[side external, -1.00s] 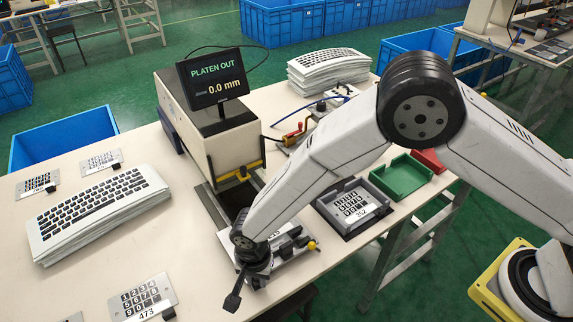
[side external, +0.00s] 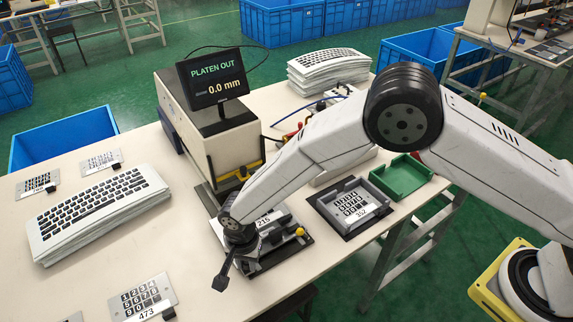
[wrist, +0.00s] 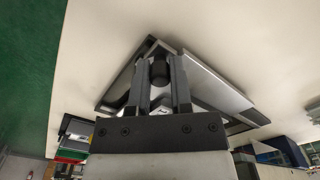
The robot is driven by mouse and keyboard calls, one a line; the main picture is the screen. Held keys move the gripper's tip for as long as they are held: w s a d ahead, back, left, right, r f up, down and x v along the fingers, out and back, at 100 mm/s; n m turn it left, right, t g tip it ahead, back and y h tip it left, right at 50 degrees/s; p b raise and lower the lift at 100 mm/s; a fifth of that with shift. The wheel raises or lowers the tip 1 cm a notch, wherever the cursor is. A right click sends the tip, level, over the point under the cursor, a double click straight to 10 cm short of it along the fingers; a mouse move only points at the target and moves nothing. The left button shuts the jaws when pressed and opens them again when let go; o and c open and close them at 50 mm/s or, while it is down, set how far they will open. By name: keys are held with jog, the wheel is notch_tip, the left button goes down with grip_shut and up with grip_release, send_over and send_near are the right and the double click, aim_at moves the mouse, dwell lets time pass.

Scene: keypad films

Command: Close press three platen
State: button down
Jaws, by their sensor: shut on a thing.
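The press (side external: 212,130) is a beige housing with a black screen (side external: 212,78) reading "PLATEN OUT" and "0.0 mm". The platen (side external: 283,238) lies in front of it at the table's front edge, with a plate labelled 215 (side external: 264,221) and a yellow knob (side external: 299,232). My gripper is over the platen's near left side in the side view, its fingertips hidden there. In the wrist view my gripper (wrist: 160,80) is shut on a black knob (wrist: 159,71), one finger on each side. The platen's dark edges (wrist: 210,62) show behind the fingers.
A grey tray with a keypad plate (side external: 352,203) and a green tray (side external: 402,175) stand right of the platen. Stacked keyboard plates (side external: 98,212) lie left, more (side external: 328,68) behind the press. Plate 473 (side external: 146,297) lies front left. The table between is bare.

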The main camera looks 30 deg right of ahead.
aim_at(222, 229)
jog(key=shift+w, duration=6.7)
jog(key=c, duration=0.5)
grip_release()
jog(key=shift+c, duration=0.2)
jog(key=shift+r, duration=0.1)
notch_tip(222, 229, up, 8)
